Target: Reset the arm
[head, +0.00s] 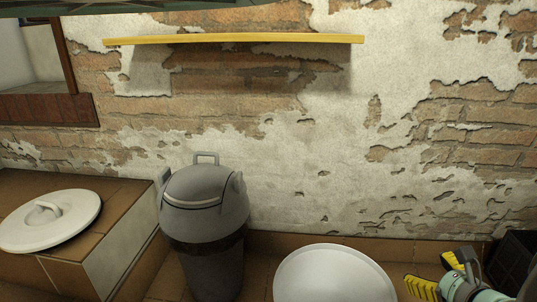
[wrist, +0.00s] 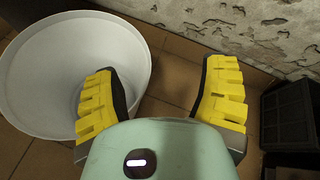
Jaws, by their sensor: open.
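My gripper (head: 441,272) is at the lower right of the head view, to the right of a round white table or tub (head: 332,274). In the wrist view my gripper (wrist: 163,100) shows its two yellow ribbed fingers spread wide apart. Nothing is between them, and tiled floor shows through the gap. The left finger overlaps the edge of the white round thing (wrist: 50,60) in the picture; I cannot tell whether they touch. The rest of my arm is mostly out of the head view.
A grey lidded bin (head: 205,225) stands by the wall. A white lid (head: 50,220) lies on a tiled ledge (head: 85,262) at left. A yellow shelf (head: 235,39) is on the brick wall. A dark crate (wrist: 290,115) stands right of my gripper.

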